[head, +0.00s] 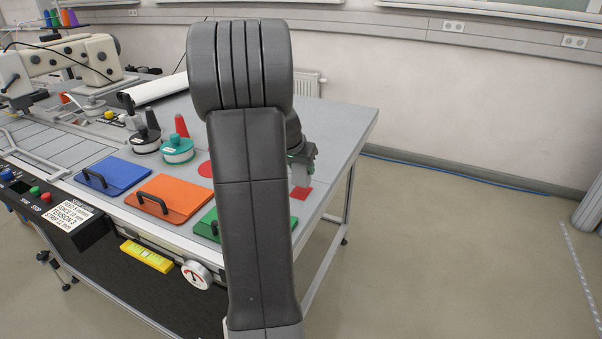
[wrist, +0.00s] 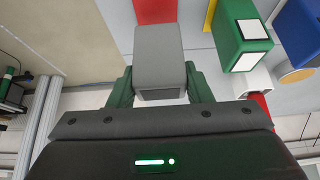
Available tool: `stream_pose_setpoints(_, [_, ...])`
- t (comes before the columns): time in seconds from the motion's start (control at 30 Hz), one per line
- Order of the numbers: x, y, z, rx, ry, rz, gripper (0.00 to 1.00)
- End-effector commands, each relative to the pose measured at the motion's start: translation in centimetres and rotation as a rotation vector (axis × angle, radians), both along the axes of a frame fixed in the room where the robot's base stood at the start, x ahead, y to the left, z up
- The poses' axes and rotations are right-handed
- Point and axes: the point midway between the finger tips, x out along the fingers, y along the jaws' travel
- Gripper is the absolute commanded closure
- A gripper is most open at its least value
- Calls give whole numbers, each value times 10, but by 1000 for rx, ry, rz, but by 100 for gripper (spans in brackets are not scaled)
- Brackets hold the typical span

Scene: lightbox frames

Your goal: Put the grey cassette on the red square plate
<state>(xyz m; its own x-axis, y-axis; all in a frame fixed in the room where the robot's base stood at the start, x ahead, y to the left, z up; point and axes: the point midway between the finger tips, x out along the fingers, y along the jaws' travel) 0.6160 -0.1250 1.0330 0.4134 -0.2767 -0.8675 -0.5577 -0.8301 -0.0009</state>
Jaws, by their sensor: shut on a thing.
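The grey cassette (wrist: 158,50) is between the green fingers of my gripper (wrist: 160,72) in the wrist view; the gripper is shut on it. In the head view my gripper (head: 301,160) is at the right part of the table, partly behind my arm, with the cassette (head: 300,177) below it. The red square plate (head: 301,193) lies on the table just under the cassette in that view. It also shows in the wrist view (wrist: 155,10), partly covered by the cassette. I cannot tell whether cassette and plate touch.
Blue (head: 113,175), orange (head: 170,198) and green (head: 218,222) panels with black handles lie along the table's front. A red round plate (head: 206,169) is partly behind my arm. Spools and a red cone (head: 181,126) stand farther left. The table's right edge is close to the plate.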

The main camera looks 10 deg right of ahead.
Motion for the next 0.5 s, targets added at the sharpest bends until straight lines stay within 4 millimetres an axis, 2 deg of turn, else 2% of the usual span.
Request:
stream_pose_setpoints(0.1, [0,0,-20,0,4,0,79])
stream_pose_setpoints(0.17, [0,0,-25,0,3,-1,79])
stream_pose_setpoints(0.5, [0,0,-28,0,0,-1,79])
